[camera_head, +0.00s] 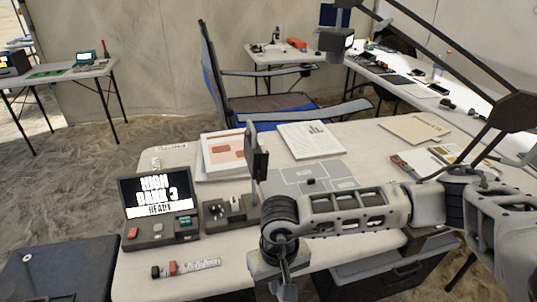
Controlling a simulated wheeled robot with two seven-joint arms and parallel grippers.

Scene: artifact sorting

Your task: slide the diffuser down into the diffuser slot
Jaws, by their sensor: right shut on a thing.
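My right arm comes in from the right, and its wrist bends down at the front edge of the table. My right gripper (286,284) points down at the bottom of the picture and is shut; its tips run toward the frame edge, so what it holds, taken to be the diffuser, cannot be made out. My left gripper is not in view.
A slim upright post with a dark head (259,163) stands behind my wrist. Papers (310,140) and a grey panel (315,175) lie behind. A small ruler-like strip (193,267) lies at the front left of the table (220,285). Dark cases (60,270) stand below.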

